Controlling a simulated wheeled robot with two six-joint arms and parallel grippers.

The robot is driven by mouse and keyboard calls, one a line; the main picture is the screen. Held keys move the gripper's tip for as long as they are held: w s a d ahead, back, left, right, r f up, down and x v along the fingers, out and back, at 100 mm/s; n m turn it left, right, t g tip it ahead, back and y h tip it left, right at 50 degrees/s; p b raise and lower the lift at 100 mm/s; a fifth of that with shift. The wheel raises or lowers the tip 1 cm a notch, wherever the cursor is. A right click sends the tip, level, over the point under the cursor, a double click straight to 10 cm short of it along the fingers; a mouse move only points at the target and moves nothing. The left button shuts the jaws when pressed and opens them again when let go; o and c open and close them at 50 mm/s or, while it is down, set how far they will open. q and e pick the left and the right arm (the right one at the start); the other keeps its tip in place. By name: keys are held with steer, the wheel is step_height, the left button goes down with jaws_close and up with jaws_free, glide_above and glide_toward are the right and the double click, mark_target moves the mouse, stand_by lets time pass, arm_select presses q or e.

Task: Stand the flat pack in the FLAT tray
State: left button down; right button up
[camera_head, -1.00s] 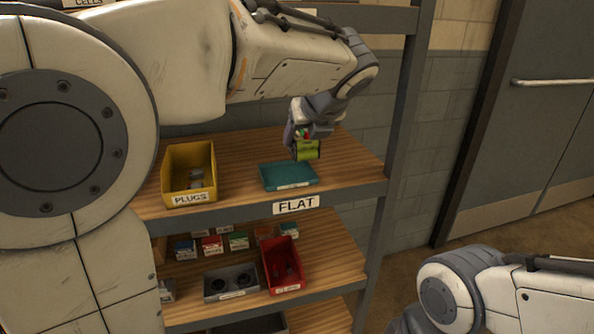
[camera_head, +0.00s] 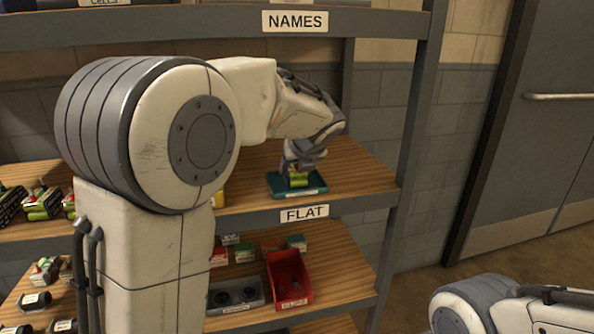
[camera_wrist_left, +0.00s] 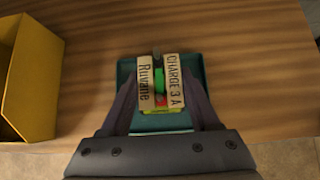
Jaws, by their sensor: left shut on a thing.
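The flat pack (camera_head: 299,179) is yellow-green with dark parts in the head view. In the left wrist view the pack (camera_wrist_left: 172,82) shows cream labels reading "Ruvane" and "CHARGE 3 A", with green and red between them. My left gripper (camera_head: 302,160) is shut on it, pointing down, with fingers on both sides of the pack in the wrist view. The teal FLAT tray (camera_head: 312,192) lies directly under the pack, and its rim (camera_wrist_left: 124,72) shows around it. Whether the pack touches the tray floor I cannot tell. My right gripper is out of view.
A yellow bin (camera_wrist_left: 34,80) stands left of the tray, mostly hidden by my arm in the head view. The wooden shelf (camera_head: 358,178) is bare right of the tray. A grey post (camera_head: 412,130) bounds the right side. A red bin (camera_head: 290,278) sits on the shelf below.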

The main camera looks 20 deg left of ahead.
arm_select(q)
steer(key=shift+r, duration=0.1)
steer(key=shift+c, duration=0.6)
jaws_free()
steer(key=shift+f, duration=0.2)
steer(key=shift+r, duration=0.3)
steer(key=p+v, duration=0.2)
steer(key=v, duration=1)
steer(key=shift+p, duration=0.3)
steer(key=shift+s+f, duration=0.1)
steer(key=shift+f, duration=0.05)
